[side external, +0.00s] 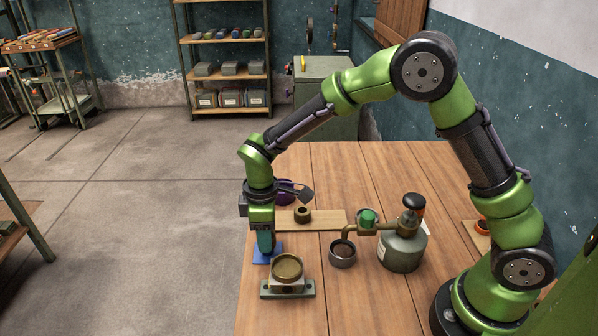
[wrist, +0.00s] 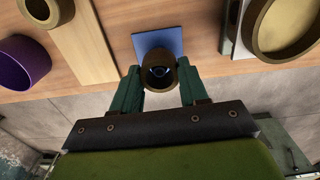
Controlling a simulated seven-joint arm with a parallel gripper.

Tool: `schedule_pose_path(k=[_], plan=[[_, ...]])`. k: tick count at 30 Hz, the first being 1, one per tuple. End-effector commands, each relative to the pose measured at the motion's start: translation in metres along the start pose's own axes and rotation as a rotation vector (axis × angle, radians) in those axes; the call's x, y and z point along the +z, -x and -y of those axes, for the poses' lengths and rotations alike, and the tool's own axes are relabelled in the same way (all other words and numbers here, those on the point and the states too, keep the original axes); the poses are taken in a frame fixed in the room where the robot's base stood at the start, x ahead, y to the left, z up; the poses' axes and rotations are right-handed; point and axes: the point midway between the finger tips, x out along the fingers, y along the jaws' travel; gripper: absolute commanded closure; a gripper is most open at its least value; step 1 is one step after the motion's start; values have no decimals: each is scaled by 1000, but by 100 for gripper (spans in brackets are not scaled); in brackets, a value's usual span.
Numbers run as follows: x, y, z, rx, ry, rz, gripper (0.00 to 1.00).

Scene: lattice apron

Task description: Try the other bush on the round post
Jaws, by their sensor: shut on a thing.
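My gripper (side external: 265,243) points down at the left of the table, over a blue plate (side external: 262,257). In the wrist view its two green fingers (wrist: 159,76) are shut on a brown bush (wrist: 158,56), one on each side. The bush is over the blue plate (wrist: 160,40). A dark rounded shape shows inside its bore, perhaps the round post; I cannot tell whether the bush is around it. Another bush (side external: 302,215) stands upright on a wooden board (side external: 330,219); it is at the upper left in the wrist view (wrist: 62,10).
A brass dish (side external: 287,268) on a metal base stands close in front of my gripper. A dark cup (side external: 342,257) and a grey canister (side external: 401,250) stand to the right. The table's left edge is near.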

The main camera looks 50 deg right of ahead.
Motion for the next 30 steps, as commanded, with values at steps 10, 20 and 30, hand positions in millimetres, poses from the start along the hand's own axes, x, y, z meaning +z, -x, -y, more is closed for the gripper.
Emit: schedule_pose_path(k=[10,20,30], plan=[[0,-1,0,0,0,-1,50],[0,-1,0,0,0,-1,27],[-1,26,-1,3,1,-5,27]])
